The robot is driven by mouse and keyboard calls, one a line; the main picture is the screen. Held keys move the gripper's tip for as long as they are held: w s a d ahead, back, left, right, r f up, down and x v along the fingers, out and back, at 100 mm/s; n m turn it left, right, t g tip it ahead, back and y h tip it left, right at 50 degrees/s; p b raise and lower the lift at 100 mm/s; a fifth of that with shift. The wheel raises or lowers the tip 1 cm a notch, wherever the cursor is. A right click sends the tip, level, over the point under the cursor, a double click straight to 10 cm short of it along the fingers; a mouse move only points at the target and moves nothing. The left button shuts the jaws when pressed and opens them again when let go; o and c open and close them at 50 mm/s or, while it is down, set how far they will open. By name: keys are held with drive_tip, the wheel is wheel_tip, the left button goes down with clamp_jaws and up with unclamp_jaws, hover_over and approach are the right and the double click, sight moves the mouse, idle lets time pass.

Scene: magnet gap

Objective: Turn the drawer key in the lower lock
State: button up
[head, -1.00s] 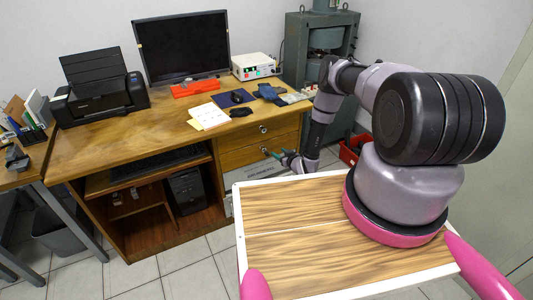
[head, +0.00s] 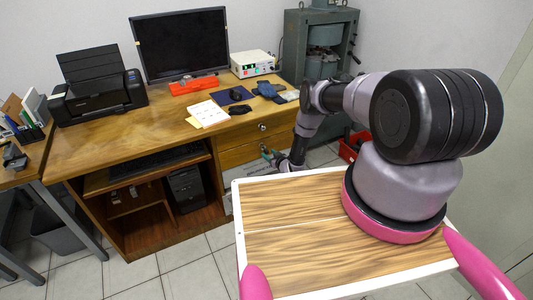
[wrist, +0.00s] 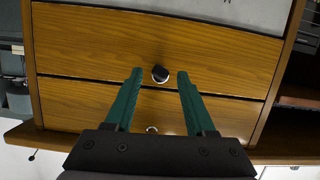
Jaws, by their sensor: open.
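The wrist view looks upside down, with the desk edge at the bottom. The lower wooden drawer (wrist: 80,45) has a lock with a dark, round-headed key (wrist: 160,74) in a silvery ring. My gripper (wrist: 160,71) is open, with one green finger on each side of the key and a visible gap to both. How far the fingertips are from the drawer front in depth, I cannot tell. The upper drawer's lock (wrist: 152,130) shows between the fingers nearer the palm. In the head view my gripper (head: 267,154) is small at the lower drawer front, and the lower lock is hard to make out.
The wooden desk (head: 110,135) carries a printer (head: 98,95), a monitor (head: 182,45), papers (head: 208,113) and a white instrument box (head: 252,64). A grey machine (head: 322,45) and a red bin (head: 350,148) stand right of the desk. Open floor lies in front.

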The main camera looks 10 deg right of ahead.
drive_tip(key=shift+w+a+f, duration=0.15)
drive_tip(key=shift+w, duration=0.35)
drive_tip(key=c, duration=0.9)
drive_tip(key=shift+a+n+h, duration=0.1)
drive_tip(key=shift+n+h, duration=0.3)
drive_tip(key=shift+n, duration=0.4)
clamp_jaws()
drive_tip(key=shift+n+t, duration=0.3)
drive_tip(key=shift+n, duration=0.1)
drive_tip(key=o, duration=1.1)
unclamp_jaws()
drive_tip(key=shift+s+d, duration=0.4)
drive_tip(key=shift+s, duration=0.7)
drive_tip(key=shift+s+d, duration=0.35)
drive_tip(key=shift+s, duration=0.8)
drive_tip(key=shift+s+d, duration=0.4)
drive_tip(key=shift+s, duration=0.7)
